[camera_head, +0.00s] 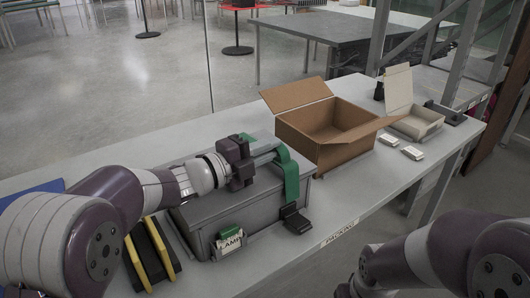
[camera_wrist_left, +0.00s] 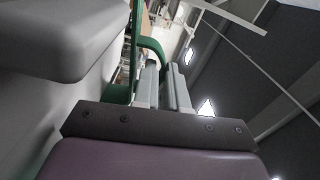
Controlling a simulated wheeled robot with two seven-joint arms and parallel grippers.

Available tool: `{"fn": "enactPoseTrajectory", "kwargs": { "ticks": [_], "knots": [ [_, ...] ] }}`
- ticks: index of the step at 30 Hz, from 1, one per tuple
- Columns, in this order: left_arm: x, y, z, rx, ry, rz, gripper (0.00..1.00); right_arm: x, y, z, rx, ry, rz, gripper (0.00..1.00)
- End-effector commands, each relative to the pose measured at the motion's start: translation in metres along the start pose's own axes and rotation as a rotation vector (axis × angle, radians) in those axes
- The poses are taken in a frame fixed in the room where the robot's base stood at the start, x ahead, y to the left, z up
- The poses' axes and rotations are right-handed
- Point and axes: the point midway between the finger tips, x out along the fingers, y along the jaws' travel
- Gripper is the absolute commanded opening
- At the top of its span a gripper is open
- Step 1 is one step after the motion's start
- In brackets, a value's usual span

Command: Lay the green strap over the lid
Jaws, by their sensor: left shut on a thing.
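The green strap (camera_head: 291,182) hangs over the right end of a grey case and ends at a black buckle (camera_head: 295,218) by its front right corner. The case's flat grey lid (camera_head: 225,198) is down. My left gripper (camera_head: 273,149) is shut on the strap above the lid's back right part. In the left wrist view, the strap (camera_wrist_left: 151,46) curves to the tips of the nearly closed fingers (camera_wrist_left: 160,76). The strap's far run is partly hidden behind my gripper. My right arm shows at the lower right; its fingers are out of frame.
A label and a green patch (camera_head: 229,233) are on the case's front. Yellow and black pieces (camera_head: 151,254) lie left of it. An open cardboard box (camera_head: 327,150) stands right of the case, with a small open box (camera_head: 416,127) beyond. Bench is clear in front of the cardboard box.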

Motion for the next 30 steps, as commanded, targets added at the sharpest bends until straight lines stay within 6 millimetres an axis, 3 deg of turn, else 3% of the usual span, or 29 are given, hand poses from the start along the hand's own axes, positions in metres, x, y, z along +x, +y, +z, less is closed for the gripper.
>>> {"fn": "enactPoseTrajectory", "kwargs": {
  "ticks": [15,16,17,26,30],
  "knots": [
    [0.000,0.003,-0.001,0.017,-0.002,0.000,0.00,0.004,0.000,0.001,0.000,0.000,0.000,0.43],
    [0.000,0.003,-0.001,0.017,-0.002,0.000,0.18,0.004,0.000,0.001,0.000,0.000,0.000,0.43],
    [0.000,0.003,-0.001,0.017,-0.002,0.000,0.23,0.004,0.000,0.001,0.000,0.000,0.000,0.43],
    [-0.001,0.003,-0.001,0.016,-0.001,0.000,0.23,0.004,0.000,0.001,0.000,0.000,0.000,0.43],
    [-0.015,0.002,0.000,0.016,-0.004,0.001,0.23,0.002,0.000,0.000,0.000,0.000,0.000,0.43]
  ]
}}
